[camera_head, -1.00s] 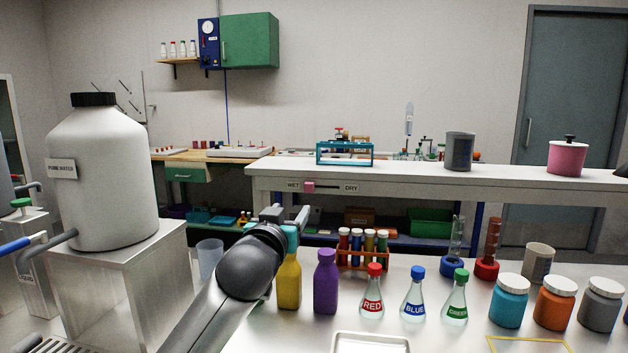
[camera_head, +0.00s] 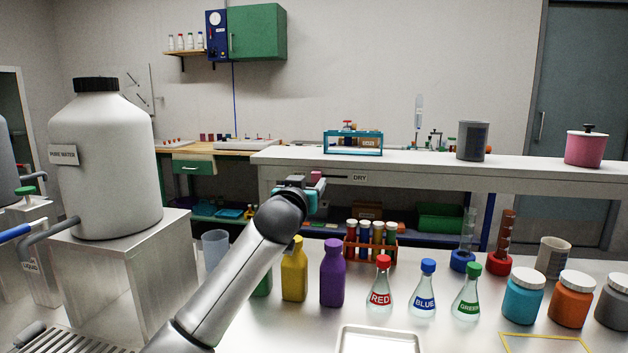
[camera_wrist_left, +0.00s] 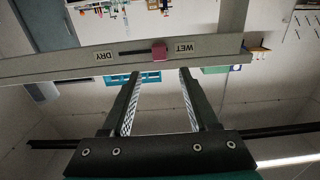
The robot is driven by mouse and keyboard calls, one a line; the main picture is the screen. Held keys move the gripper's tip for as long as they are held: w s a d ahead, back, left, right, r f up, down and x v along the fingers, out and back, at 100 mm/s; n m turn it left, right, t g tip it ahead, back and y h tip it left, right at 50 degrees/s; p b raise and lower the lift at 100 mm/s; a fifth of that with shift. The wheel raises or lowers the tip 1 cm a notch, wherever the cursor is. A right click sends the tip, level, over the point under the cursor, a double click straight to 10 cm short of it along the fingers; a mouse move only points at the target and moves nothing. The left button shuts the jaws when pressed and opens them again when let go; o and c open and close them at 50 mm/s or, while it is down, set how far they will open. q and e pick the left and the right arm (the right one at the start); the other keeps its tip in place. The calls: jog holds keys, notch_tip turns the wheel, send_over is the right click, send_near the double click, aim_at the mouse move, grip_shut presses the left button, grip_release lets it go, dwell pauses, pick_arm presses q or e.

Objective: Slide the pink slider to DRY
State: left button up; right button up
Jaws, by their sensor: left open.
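The pink slider (camera_head: 317,177) is on the front edge of the white bench, partly hidden by my left gripper (camera_head: 304,184). In the left wrist view, which is upside down, the pink slider (camera_wrist_left: 159,50) sits at the WET end of a dark slot. The WET label (camera_wrist_left: 184,47) is beside it and the DRY label (camera_wrist_left: 106,55) is past the slot's other end. The DRY label (camera_head: 360,178) also shows in the head view; WET is hidden there. My left gripper (camera_wrist_left: 160,72) is open and empty, its fingertips just short of the slider, one towards each side. My right gripper is not in view.
Below my left arm stand a yellow bottle (camera_head: 293,275), a purple bottle (camera_head: 332,275) and a rack of tubes (camera_head: 371,243). Labelled flasks (camera_head: 380,292) stand to the right. A blue rack (camera_head: 352,144) is on the bench above the slider. The front edge right of DRY is clear.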

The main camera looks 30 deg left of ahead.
aim_at(315, 174)
pick_arm(q)
jog(key=shift+b+x, duration=0.65)
jog(key=shift+x, duration=2.65)
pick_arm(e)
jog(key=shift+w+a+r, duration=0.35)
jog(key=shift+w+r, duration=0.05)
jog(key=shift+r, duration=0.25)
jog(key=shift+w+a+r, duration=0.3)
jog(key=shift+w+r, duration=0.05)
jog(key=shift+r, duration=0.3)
pick_arm(q)
jog(key=shift+c, duration=0.2)
grip_shut()
